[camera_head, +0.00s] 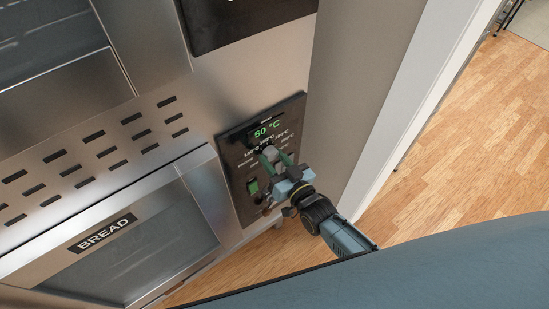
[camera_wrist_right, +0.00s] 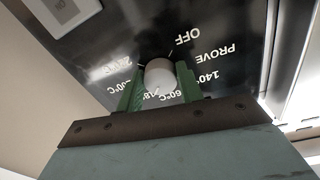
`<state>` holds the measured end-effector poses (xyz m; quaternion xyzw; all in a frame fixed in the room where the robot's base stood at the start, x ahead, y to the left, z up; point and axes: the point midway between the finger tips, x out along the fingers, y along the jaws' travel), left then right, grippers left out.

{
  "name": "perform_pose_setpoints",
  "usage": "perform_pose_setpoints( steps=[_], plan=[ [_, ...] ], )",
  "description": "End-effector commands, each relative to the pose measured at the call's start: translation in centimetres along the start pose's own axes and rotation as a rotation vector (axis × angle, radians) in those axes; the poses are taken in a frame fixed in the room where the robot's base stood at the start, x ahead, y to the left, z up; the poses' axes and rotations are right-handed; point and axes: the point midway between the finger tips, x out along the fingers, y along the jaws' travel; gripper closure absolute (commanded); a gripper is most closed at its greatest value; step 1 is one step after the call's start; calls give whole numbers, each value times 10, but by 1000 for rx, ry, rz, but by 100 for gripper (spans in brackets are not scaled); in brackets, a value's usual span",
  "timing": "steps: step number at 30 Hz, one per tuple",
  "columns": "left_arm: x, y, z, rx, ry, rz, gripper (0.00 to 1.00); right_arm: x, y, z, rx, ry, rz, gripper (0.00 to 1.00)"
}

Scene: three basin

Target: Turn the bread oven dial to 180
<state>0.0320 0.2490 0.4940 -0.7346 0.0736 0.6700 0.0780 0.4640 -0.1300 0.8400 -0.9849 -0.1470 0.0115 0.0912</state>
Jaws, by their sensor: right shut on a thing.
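The bread oven (camera_head: 203,226) has a "BREAD" label on its glass door. Beside the door is its black control panel (camera_head: 235,195) with a green display reading 50 °C. The dial (camera_wrist_right: 159,74) is a round pale knob on this panel, ringed by white marks including OFF, PROVE and 140°C; some other marks are partly hidden by my fingers. My right gripper (camera_head: 276,160) is at the panel. In the right wrist view its green fingers (camera_wrist_right: 160,88) are on either side of the dial, shut on it. My left gripper is not in view.
A green-lit switch (camera_head: 252,187) sits on the panel below the dial. Another black panel (camera_head: 240,20) is above. A grey wall and white frame (camera_head: 405,95) stand right of the oven. Wooden floor (camera_head: 480,130) is open at the right.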

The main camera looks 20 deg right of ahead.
Motion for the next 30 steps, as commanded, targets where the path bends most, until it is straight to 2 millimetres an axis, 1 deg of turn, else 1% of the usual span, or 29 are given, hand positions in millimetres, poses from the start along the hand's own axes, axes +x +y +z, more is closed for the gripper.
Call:
perform_pose_setpoints(
  steps=[13, 14, 18, 26, 30],
  plan=[
    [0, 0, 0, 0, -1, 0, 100, 0, 0, 0, 8, -2, 0, 86],
    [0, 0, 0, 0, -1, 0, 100, 0, 0, 0, 8, -2, 0, 60],
    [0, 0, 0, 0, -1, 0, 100, 0, 0, 0, 8, -1, 0, 42],
    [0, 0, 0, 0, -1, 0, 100, 0, 0, 0, 7, -1, 0, 42],
    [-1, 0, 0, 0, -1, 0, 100, -9, 0, 0, 7, -2, 0, 42]
  ],
)
